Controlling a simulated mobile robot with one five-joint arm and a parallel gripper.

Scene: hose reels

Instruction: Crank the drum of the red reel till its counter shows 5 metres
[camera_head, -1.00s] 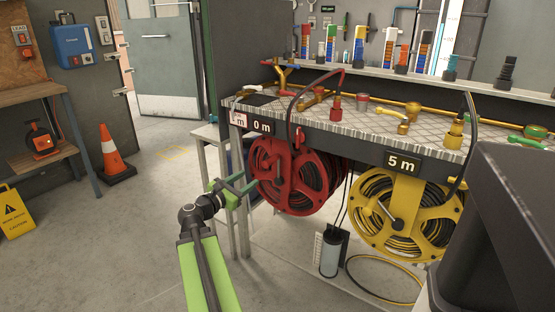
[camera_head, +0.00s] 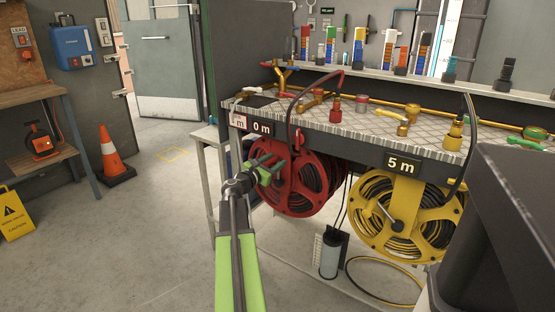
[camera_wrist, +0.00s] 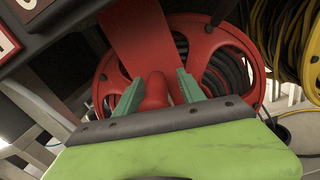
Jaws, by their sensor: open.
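The red reel (camera_head: 312,180) hangs under the front edge of the bench, with dark hose wound on its drum. Its counter (camera_head: 262,128) reads 0 m. My gripper (camera_head: 273,164) is in front of the reel's left part, and its green fingers point at it. In the wrist view the red reel (camera_wrist: 228,50) fills the middle. A rounded red crank knob (camera_wrist: 156,92) lies between the two open fingers of my gripper (camera_wrist: 158,90). The fingers look apart from the knob, with a gap on each side. The rest of the crank is largely hidden.
A yellow reel (camera_head: 405,215) hangs to the right, its counter (camera_head: 402,163) reading 5 m. A grey cylinder (camera_head: 330,255) stands below, between the reels. The bench top (camera_head: 375,125) holds hose fittings. An orange cone (camera_head: 115,160) stands left, and the floor there is open.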

